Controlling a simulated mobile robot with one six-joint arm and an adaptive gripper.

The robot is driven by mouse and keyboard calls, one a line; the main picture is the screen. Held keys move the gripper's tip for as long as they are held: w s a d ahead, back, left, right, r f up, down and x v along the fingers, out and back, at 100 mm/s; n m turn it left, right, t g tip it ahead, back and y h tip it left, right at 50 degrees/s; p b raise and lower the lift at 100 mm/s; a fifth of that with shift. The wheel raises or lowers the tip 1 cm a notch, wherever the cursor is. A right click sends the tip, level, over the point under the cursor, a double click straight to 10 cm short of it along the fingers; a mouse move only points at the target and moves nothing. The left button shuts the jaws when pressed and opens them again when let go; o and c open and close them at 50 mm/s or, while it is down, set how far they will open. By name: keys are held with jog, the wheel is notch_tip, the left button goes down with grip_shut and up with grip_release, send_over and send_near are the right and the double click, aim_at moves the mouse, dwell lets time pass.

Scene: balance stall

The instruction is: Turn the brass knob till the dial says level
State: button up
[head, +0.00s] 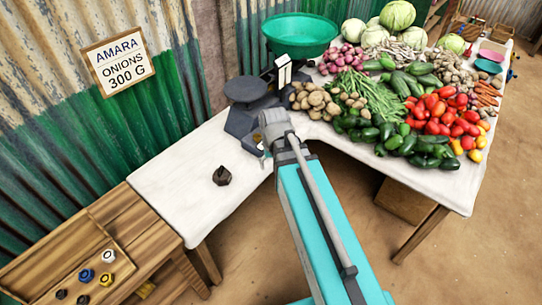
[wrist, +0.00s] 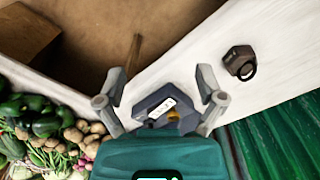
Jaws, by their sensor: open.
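The balance (head: 240,122) is dark grey and stands on the white-covered table beside the vegetables. It has a flat dark plate (head: 245,88) and a green bowl (head: 300,34). In the wrist view, part of its dark body (wrist: 150,99) shows between my fingers, with a white dial strip (wrist: 162,107) and a small brass knob (wrist: 173,114) beside it. The dial's reading is too small to tell. My gripper (wrist: 160,88) is open, its fingers apart on either side of the balance's end and not closed on the knob. In the head view my gripper (head: 272,128) hides much of that end.
A dark weight with a ring (head: 222,176) sits on the bare left part of the table (head: 180,180). Vegetables (head: 390,110) crowd the right. A wooden tray (head: 70,262) with several small round pieces is at lower left. A sign (head: 118,62) hangs on the corrugated wall.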

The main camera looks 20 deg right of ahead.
jog(key=shift+s+f+n, duration=0.15)
jog(key=shift+s+n, duration=0.15)
jog(key=shift+s, duration=0.75)
jog(key=shift+s, duration=0.65)
dwell(3.5)
